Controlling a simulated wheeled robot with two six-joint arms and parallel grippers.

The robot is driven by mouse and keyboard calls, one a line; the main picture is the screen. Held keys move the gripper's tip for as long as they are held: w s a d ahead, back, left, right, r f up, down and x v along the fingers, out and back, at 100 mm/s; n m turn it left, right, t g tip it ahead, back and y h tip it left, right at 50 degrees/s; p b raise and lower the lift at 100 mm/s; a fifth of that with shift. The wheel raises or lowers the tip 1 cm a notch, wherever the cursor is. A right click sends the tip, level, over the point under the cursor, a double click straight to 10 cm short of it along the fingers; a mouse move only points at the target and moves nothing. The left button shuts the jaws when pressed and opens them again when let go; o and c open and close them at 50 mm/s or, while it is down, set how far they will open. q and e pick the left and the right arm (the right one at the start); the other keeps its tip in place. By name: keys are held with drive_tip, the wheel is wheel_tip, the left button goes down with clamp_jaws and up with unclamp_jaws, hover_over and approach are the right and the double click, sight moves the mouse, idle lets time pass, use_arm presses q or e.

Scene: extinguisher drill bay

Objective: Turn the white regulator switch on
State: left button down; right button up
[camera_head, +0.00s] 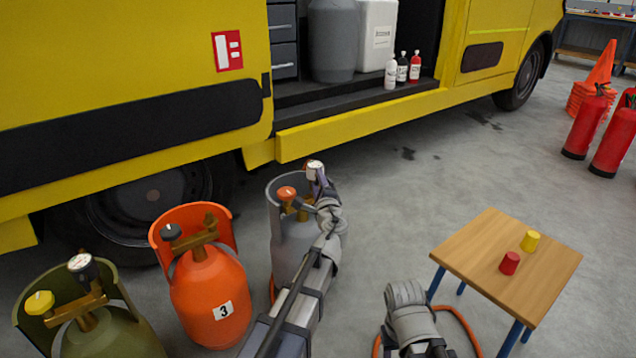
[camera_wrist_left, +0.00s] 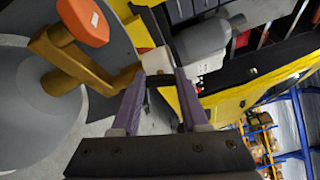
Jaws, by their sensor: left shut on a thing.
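A grey gas cylinder (camera_head: 291,246) stands upright in front of the yellow vehicle. An orange knob (camera_head: 287,193) sits on its brass valve; the knob also shows in the left wrist view (camera_wrist_left: 84,21). The white regulator switch (camera_head: 315,168) is at the outer end of that brass valve, at the right of the cylinder's collar. My left gripper (camera_head: 322,184) reaches up to it. In the left wrist view the white part (camera_wrist_left: 156,61) sits between the two purple fingertips, and the gripper is shut on it. The switch's marking cannot be read.
An orange cylinder (camera_head: 208,291) marked 3 and an olive cylinder (camera_head: 113,332) stand to the left. A wooden table (camera_head: 478,255) with a red cup (camera_head: 509,263) and a yellow cup (camera_head: 530,241) stands right. Red extinguishers (camera_head: 587,124) stand far right. Open floor lies between.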

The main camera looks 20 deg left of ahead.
use_arm(q)
drive_tip(key=shift+n, duration=1.6)
drive_tip(key=shift+c, duration=2)
unclamp_jaws()
drive_tip(key=shift+s, duration=0.15)
drive_tip(key=v, duration=0.7)
drive_tip(key=shift+s+d, duration=0.2)
